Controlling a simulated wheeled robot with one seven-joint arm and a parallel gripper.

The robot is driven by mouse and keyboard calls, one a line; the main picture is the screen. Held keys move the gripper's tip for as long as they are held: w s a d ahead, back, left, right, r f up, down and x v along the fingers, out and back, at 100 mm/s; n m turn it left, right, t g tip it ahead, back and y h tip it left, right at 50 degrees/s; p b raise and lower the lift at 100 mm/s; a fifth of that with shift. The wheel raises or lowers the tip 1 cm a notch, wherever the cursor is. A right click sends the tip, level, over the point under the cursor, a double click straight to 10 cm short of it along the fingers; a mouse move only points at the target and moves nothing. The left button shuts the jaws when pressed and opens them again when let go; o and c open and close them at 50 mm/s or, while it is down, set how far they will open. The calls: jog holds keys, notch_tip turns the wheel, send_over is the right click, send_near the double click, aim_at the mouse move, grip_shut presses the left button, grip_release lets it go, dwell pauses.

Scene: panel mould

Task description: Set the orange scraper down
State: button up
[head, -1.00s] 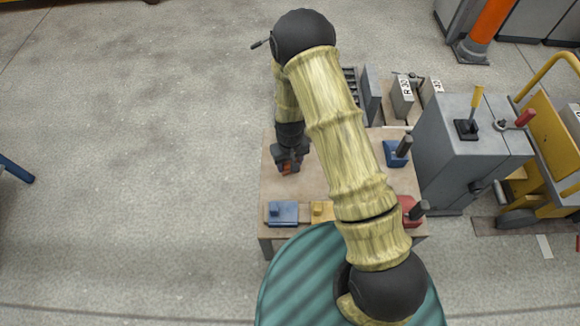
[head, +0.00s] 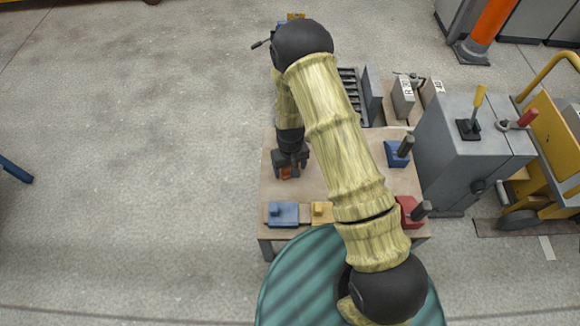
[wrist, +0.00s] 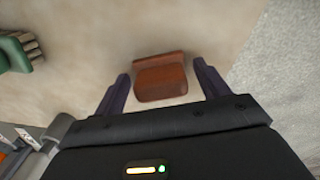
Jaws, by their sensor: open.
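The orange scraper (wrist: 161,79) shows in the wrist view as a small orange-brown block with a raised edge, over the bare tabletop. My gripper (wrist: 160,82) is open, with one dark finger on each side of the scraper and a gap visible on both sides. In the head view my gripper (head: 288,172) is low over the left part of the table (head: 318,180), and a bit of the orange scraper (head: 286,173) shows between its fingers. The scraper appears to rest on the tabletop.
A blue block (head: 283,213) and a yellow block (head: 321,211) lie along the table's near edge. A blue scraper (head: 398,151) and a red one (head: 411,211) with dark handles are at the right. A grey cabinet (head: 462,150) stands beyond. A green thing (wrist: 14,52) shows in the wrist view.

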notch_tip(320, 180, up, 12)
jog(key=p, duration=0.4)
jog(key=shift+r+p, duration=0.15)
jog(key=shift+p, duration=0.15)
dwell(0.4)
jog(key=s+d+r+m+t, duration=0.1)
jog(key=s+d+r, duration=0.3)
jog(key=r, duration=0.3)
jog(key=s+d+r+m, duration=0.1)
jog(key=s+d+r, duration=0.3)
jog(key=r, duration=0.4)
jog(key=s+d+r+m+t, duration=0.1)
jog(key=s+d+r+m, duration=0.1)
jog(key=s+d+r, duration=0.2)
notch_tip(320, 180, up, 3)
jog(key=shift+s+d+r+t, duration=0.2)
jog(key=shift+d+t, duration=0.1)
jog(key=shift+d, duration=0.5)
